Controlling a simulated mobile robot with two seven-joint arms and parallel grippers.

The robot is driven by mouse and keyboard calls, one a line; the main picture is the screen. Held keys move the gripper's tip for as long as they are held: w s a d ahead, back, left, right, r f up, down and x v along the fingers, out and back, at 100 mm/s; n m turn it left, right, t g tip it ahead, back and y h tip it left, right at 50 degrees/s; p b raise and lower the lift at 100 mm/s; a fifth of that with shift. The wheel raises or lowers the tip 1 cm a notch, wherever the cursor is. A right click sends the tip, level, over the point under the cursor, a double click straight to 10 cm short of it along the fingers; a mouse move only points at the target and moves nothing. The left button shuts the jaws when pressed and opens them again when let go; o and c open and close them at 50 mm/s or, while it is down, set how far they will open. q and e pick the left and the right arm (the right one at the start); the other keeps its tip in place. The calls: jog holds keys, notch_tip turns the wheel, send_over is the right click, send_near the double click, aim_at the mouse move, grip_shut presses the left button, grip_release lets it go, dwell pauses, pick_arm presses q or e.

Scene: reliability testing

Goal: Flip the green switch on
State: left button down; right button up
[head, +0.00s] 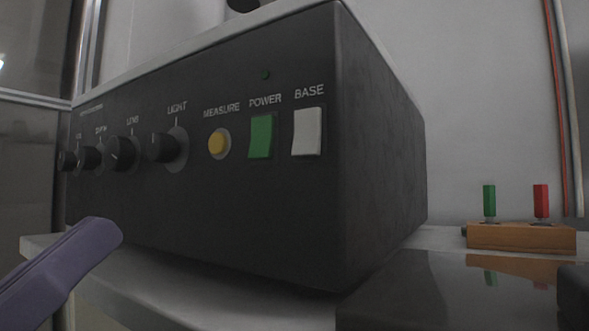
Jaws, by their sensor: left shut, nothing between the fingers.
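The green rocker switch (262,136), labelled POWER, sits on the front panel of a dark grey instrument box (230,215). I cannot tell surely which way it is tilted. A small dark green lamp (265,75) above it looks unlit. My left gripper (106,233), purple, comes in at the lower left. It is shut and empty, in front of the panel's lower left part. In the picture it is well left of and below the switch, not touching it. My right gripper is not in view.
A white BASE switch (307,132) is right of the green one, and a yellow MEASURE button (218,143) is left. Several black knobs (121,153) line the panel's left. A wooden block (520,237) with green and red pegs stands at right on the light bench (190,298).

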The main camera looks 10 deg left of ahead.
aim_at(257, 154)
pick_arm(q)
jog(key=x, duration=0.4)
jog(key=w+f+b+x, duration=0.1)
jog(key=x, duration=0.3)
jog(key=f+b+x, duration=0.1)
jog(key=x, duration=0.3)
jog(key=shift+w+d, duration=0.3)
jog(key=shift+w, duration=0.2)
jog(key=shift+w+d+p, duration=0.15)
jog(key=shift+w+p, duration=0.35)
jog(key=shift+p, duration=0.25)
jog(key=shift+f, duration=0.2)
jog(key=shift+s+r, duration=0.1)
